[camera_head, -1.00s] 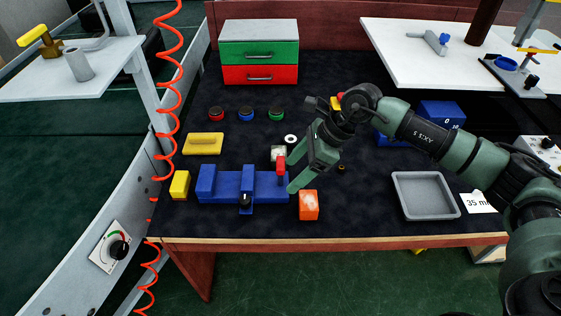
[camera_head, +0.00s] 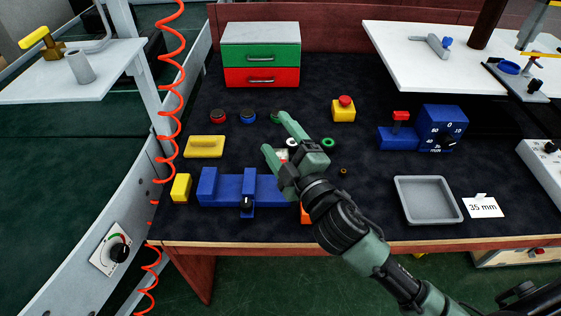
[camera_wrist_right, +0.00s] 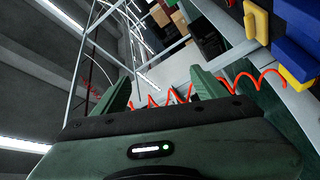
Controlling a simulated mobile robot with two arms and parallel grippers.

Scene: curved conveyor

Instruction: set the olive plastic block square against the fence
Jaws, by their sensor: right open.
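I cannot pick out a block that is clearly olive in either view. A blue fixture (camera_head: 221,188) with raised parts and a black knob stands at the front left of the dark table; which part is the fence, I cannot tell. My right gripper (camera_head: 279,134) is open and empty, pointing to the back left above the fixture's right end, which it partly hides. Its two spread fingers also show in the right wrist view (camera_wrist_right: 163,90), with nothing between them. My left gripper is not in view.
Yellow blocks (camera_head: 181,187) (camera_head: 204,146) lie left. An orange block (camera_head: 306,215) is mostly hidden under my right arm. A grey tray (camera_head: 428,200), a "35 mm" card (camera_head: 484,207) and a blue dial unit (camera_head: 440,121) are right. A drawer box (camera_head: 260,53) stands behind.

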